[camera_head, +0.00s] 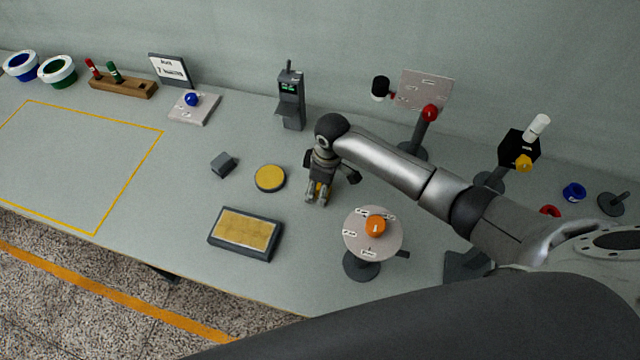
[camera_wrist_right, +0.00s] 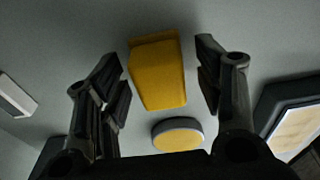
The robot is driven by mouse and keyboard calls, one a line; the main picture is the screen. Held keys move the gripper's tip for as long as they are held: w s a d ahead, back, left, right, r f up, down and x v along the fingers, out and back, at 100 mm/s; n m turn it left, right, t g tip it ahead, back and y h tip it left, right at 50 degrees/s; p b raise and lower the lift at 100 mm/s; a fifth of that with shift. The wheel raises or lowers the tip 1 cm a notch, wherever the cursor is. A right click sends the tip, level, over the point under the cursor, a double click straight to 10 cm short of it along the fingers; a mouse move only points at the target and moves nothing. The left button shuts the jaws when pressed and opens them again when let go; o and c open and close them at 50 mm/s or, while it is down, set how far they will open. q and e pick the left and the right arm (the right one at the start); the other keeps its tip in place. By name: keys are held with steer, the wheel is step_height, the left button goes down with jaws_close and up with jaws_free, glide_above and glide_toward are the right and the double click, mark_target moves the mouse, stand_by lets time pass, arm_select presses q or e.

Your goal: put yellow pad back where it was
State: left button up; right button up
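The yellow pad (camera_wrist_right: 160,75) is a small yellow block with a wider edge at one end. In the right wrist view it sits between the two fingers of my right gripper (camera_wrist_right: 165,70), with a visible gap on each side. In the head view my right gripper (camera_head: 317,196) points down at the table, right of a round yellow disc (camera_head: 270,178), and largely hides the pad. The disc also shows in the wrist view (camera_wrist_right: 178,136). I cannot tell if the pad touches the table. My left gripper is not in view.
A dark tray with a yellow inset (camera_head: 213,238) lies in front of the disc; a small grey block (camera_head: 223,163) lies left. A round stand (camera_head: 352,240) with an orange knob is close on the right. A grey handheld device (camera_head: 290,100) stands behind. The yellow-outlined area (camera_head: 95,234) is empty.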

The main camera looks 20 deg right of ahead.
step_height(320, 180, up, 12)
steer(key=d+b, duration=0.1)
steer(key=shift+s+r, duration=0.15)
steer(key=shift+s, duration=0.25)
stand_by(0.6)
